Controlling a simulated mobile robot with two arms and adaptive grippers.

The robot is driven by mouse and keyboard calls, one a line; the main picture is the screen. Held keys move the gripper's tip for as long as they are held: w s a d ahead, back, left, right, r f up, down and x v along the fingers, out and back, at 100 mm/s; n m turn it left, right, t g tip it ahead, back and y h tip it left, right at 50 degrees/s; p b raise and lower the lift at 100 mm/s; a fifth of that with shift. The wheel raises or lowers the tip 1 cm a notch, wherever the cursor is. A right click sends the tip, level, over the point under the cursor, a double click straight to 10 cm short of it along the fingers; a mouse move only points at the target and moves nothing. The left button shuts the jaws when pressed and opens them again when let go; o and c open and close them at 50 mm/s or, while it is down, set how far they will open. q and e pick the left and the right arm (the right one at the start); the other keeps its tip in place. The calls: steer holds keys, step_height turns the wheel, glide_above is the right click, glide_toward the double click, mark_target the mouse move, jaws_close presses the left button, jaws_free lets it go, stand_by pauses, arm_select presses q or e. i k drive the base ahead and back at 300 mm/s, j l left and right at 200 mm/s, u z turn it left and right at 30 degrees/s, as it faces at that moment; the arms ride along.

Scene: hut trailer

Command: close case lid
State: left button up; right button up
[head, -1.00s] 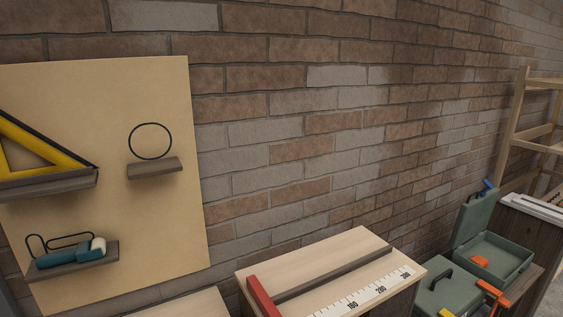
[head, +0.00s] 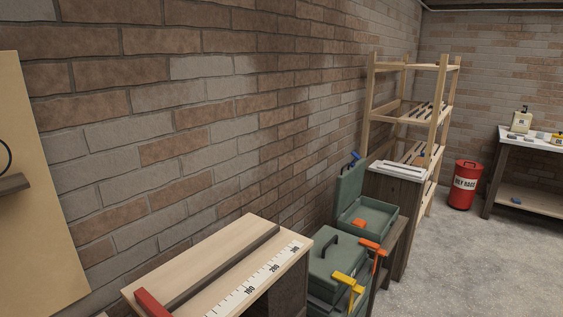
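A green case (head: 366,222) stands open beside the brick wall, right of centre in the head view. Its lid (head: 351,188) is raised, tilted up on the wall side. A small orange thing lies inside the case, and a blue thing shows at the top of the lid. In front of it is a second green case (head: 336,257) with a dark handle, which looks shut. Orange and yellow clamp-like parts (head: 348,283) stand at its right side. Neither of my grippers is in view.
A wooden bench (head: 222,262) with a ruler strip stands in front, left of the cases. Behind them are a dark wooden cabinet (head: 396,196) and a wooden shelf rack (head: 441,110). A red bin (head: 464,186) and a table (head: 539,150) stand further back. The floor at right is clear.

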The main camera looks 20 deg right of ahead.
mark_target(350, 184)
steer(key=z, duration=1.2)
steer(key=i+l+u, duration=0.1)
steer(key=u, duration=0.3)
steer(key=i+l+u, duration=0.1)
steer(key=u, duration=0.35)
steer(key=l+u, duration=0.2)
steer(key=u, duration=0.2)
steer(key=i+l+u, duration=0.2)
steer(key=l+u, duration=0.2)
steer(key=l, duration=0.95)
steer(key=l+u, duration=0.45)
steer(key=l, duration=0.9)
